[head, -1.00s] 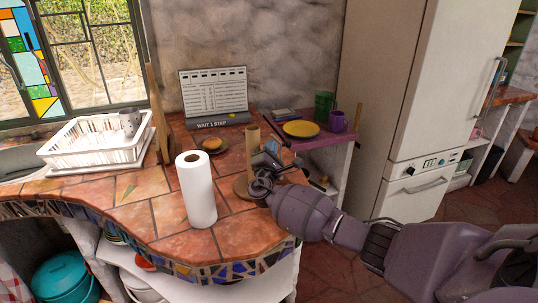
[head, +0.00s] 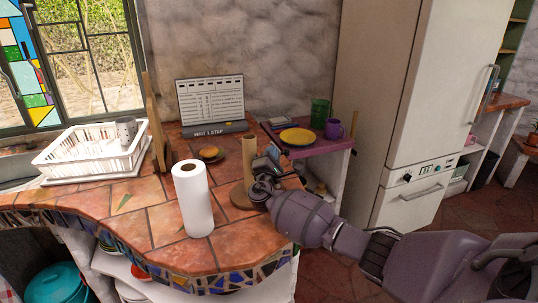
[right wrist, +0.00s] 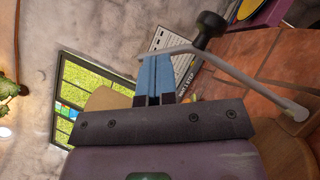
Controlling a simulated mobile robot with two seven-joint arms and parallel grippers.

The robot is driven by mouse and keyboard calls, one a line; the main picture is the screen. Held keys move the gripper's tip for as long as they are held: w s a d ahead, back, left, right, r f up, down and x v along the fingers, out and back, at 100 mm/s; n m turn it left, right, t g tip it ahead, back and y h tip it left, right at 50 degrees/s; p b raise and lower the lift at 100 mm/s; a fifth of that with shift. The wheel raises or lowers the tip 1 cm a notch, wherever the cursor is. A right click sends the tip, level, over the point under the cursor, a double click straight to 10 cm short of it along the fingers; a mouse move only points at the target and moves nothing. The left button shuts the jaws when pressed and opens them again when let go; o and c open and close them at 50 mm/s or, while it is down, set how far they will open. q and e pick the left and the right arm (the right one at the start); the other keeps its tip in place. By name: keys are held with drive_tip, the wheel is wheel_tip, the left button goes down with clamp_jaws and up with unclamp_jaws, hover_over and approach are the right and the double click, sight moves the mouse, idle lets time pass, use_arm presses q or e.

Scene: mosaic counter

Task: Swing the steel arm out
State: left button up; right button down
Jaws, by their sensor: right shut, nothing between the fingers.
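The steel arm (right wrist: 245,76) is a thin grey bar, clearest in the right wrist view. It crosses in front of my fingertips and slopes down to a rounded end at the right. My right gripper (right wrist: 154,77) has its blue fingers shut with nothing between them, close to the bar; I cannot tell whether they touch it. In the head view my right gripper (head: 264,176) is beside a brown cardboard tube (head: 249,158) that stands on a round wooden base (head: 240,201). The steel arm is hard to make out there. My left gripper is not in view.
A white paper roll (head: 194,200) stands upright left of the tube. A small plate with a bun (head: 209,153) and a sign board (head: 211,100) are behind. A white dish rack (head: 95,152) is at the left. A yellow plate (head: 297,136) lies on the purple side shelf.

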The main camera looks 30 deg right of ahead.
drive_tip(key=s+d+f+m+g+y, duration=0.1)
drive_tip(key=s+d+m+g+y, duration=0.1)
drive_tip(key=d+m+g, duration=0.2)
drive_tip(key=shift+s+d+f+m+p, duration=0.2)
drive_tip(key=shift+d+m+p, duration=0.15)
drive_tip(key=shift+d+m, duration=1.9)
drive_tip(key=shift+d+n, duration=0.45)
drive_tip(key=shift+d, duration=0.05)
drive_tip(key=shift+s+a, duration=0.1)
drive_tip(key=shift+s, duration=0.05)
